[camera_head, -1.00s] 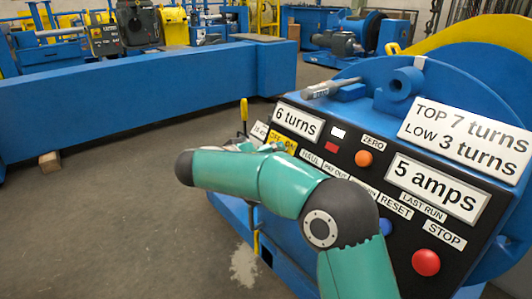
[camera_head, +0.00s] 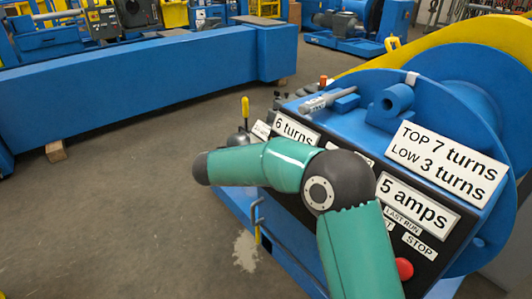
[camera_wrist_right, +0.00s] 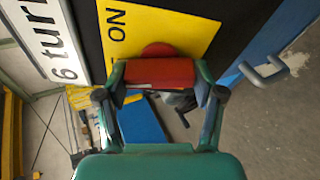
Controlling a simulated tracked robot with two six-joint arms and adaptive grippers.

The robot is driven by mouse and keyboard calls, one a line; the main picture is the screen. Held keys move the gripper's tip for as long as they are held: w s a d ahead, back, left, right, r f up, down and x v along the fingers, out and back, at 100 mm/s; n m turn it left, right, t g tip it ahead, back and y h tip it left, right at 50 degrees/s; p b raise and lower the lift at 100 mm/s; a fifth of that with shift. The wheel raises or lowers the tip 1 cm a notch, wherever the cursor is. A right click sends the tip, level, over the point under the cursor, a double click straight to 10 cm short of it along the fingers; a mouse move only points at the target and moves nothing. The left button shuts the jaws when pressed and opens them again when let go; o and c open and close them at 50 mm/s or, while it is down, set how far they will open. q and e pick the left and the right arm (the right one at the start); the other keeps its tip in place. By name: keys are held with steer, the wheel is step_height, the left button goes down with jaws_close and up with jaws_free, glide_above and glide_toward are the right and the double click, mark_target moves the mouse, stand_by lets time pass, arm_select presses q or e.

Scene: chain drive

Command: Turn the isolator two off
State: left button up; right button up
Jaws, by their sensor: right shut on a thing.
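A red switch handle (camera_wrist_right: 158,72) stands out from a yellow plate (camera_wrist_right: 175,30) in the right wrist view. The word ON is readable on the plate; its other lettering is hidden. My right gripper (camera_wrist_right: 160,78) is shut on the red handle, one finger at each side. In the head view my right arm lies across the black control panel (camera_head: 352,166) and hides the switch and the gripper. Whether this switch carries a number two cannot be read. My left gripper is not in view.
A red button (camera_head: 404,268) by the STOP label sits at the panel's lower right. Signs read 6 turns (camera_head: 296,130) and 5 amps (camera_head: 418,205). A yellow-topped lever (camera_head: 245,112) stands behind the panel. The floor to the left is open, up to a long blue beam (camera_head: 130,85).

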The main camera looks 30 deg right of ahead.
steer(key=n+p, duration=0.3)
steer(key=p, duration=0.1)
steer(key=shift+a+r+y, duration=0.1)
steer(key=shift+y, duration=0.3)
steer(key=shift+n+g+p, duration=0.5)
steer(key=shift+n+p, duration=0.5)
steer(key=shift+p, duration=0.1)
steer(key=shift+f+n+p, duration=0.35)
steer(key=shift+n+p, duration=0.1)
steer(key=shift+n, duration=0.05)
steer(key=o, duration=1.1)
steer(key=shift+f, duration=0.1)
steer(key=shift+o, duration=0.2)
steer(key=shift+r, duration=0.2)
